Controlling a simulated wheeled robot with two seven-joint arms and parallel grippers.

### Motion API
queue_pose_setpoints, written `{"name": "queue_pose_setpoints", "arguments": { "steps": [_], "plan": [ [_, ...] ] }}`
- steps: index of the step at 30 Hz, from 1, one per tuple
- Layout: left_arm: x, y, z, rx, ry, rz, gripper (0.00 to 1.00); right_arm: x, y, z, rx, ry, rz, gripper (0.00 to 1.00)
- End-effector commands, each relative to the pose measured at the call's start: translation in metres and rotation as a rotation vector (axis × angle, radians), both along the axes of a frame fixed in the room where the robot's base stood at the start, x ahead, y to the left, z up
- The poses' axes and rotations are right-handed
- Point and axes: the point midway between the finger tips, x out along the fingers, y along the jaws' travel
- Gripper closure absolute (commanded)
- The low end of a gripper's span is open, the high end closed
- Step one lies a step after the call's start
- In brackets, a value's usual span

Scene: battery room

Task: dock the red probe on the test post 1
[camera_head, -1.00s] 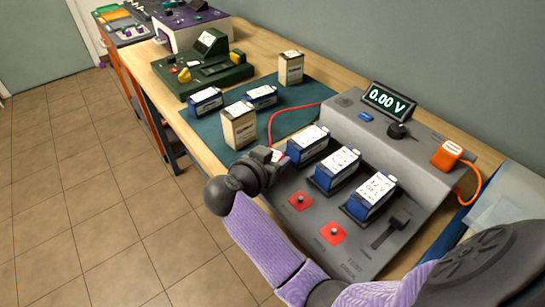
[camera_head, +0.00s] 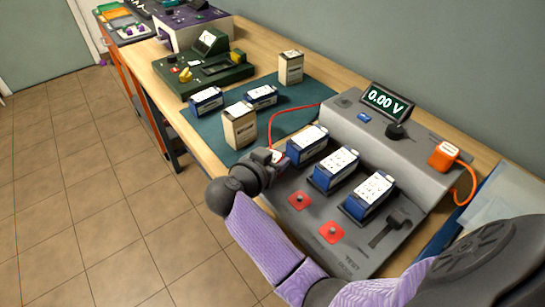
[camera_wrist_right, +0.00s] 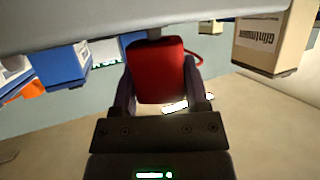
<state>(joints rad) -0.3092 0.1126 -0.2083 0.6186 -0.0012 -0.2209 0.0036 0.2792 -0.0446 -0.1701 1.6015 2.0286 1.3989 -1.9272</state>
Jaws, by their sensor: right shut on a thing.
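My right gripper (camera_head: 273,157) is at the left edge of the grey test panel (camera_head: 285,228), beside the nearest blue battery. In the right wrist view its two fingers (camera_wrist_right: 161,88) are shut on the red probe (camera_wrist_right: 158,68), a red block just below the panel's grey edge. In the head view the probe is mostly hidden by the gripper; its red cable (camera_head: 272,127) runs back to the panel. Two red pads with metal posts (camera_head: 300,201) (camera_head: 332,231) show on the panel. I cannot read which is test post 1. My left gripper is not in view.
Three blue batteries (camera_head: 340,168) stand in a row on the panel. A display (camera_head: 387,102) reads 0.00 V. An orange probe (camera_head: 444,155) sits at the right. Cream boxes (camera_head: 240,128) and blue batteries stand on the green mat (camera_head: 200,129); a green device (camera_head: 215,72) is behind.

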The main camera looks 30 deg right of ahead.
Motion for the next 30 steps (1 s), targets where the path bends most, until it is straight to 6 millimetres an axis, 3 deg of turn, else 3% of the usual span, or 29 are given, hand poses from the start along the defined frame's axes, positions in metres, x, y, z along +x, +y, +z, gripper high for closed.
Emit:
{"name": "queue_pose_setpoints", "arguments": {
  "steps": [6, 29, 30],
  "plan": [
    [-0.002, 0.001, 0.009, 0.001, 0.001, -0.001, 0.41, 0.000, 0.000, 0.002, 0.000, 0.000, 0.000, 1.00],
    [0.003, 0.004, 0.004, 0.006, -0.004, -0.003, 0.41, 0.000, 0.000, -0.009, 0.000, 0.000, 0.000, 1.00],
    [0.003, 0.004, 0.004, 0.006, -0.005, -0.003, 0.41, 0.000, 0.000, -0.008, 0.000, -0.001, 0.000, 0.33]
  ]
}}
